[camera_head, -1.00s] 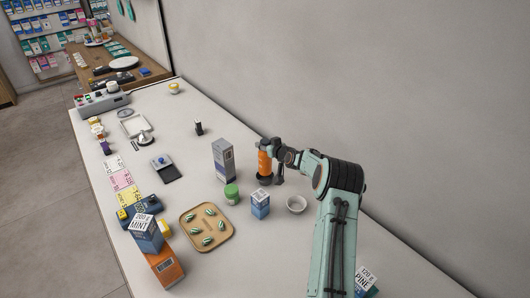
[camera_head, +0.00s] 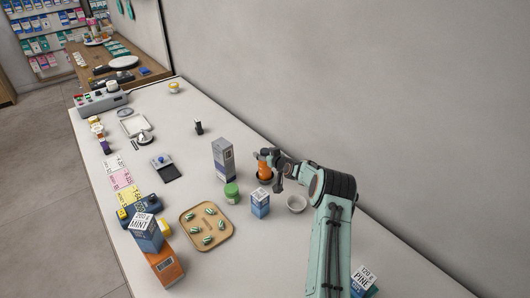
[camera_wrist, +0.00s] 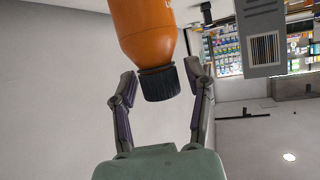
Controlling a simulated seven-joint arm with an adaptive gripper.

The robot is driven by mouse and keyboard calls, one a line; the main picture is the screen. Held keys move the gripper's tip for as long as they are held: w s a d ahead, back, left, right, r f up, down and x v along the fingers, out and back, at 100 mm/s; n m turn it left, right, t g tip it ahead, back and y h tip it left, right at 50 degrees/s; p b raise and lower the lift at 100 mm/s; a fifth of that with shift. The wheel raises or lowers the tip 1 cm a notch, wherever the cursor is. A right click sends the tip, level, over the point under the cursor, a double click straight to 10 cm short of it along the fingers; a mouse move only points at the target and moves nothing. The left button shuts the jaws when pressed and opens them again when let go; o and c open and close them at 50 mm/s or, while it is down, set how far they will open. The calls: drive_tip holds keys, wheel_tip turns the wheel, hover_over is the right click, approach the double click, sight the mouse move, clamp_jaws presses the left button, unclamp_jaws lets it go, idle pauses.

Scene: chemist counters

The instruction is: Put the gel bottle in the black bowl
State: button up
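The gel bottle is the orange bottle (camera_head: 264,171) with a black cap, roughly upright. In the wrist view the orange bottle (camera_wrist: 145,28) fills the top middle, with its black cap (camera_wrist: 160,84) towards my palm. My gripper (camera_head: 270,162) is at the bottle's upper part.
A tall grey box (camera_head: 223,160) stands left of the bottle. A wooden tray (camera_head: 207,226) lies further forward. The wall is close behind.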

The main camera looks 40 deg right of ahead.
drive_tip(key=shift+r, duration=0.55)
drive_tip(key=v, duration=1.2)
drive_tip(key=s+a+r+n+g+y, duration=0.2)
drive_tip(key=a+r+g+y, duration=0.1)
drive_tip(key=a, duration=0.9)
drive_tip(key=s+a+r+n+g+y, duration=0.2)
drive_tip(key=a+r+g, duration=0.1)
drive_tip(key=a, duration=0.9)
drive_tip(key=s+a+r+g, duration=0.1)
drive_tip(key=s+a+g, duration=0.2)
drive_tip(key=s, duration=1)
drive_tip(key=s+a+r+g+h, duration=0.1)
drive_tip(key=s+a+g, duration=0.3)
drive_tip(key=s+a, duration=0.5)
drive_tip(key=s, duration=0.4)
drive_tip(key=shift+s+r, duration=0.25)
drive_tip(key=shift+s, duration=0.05)
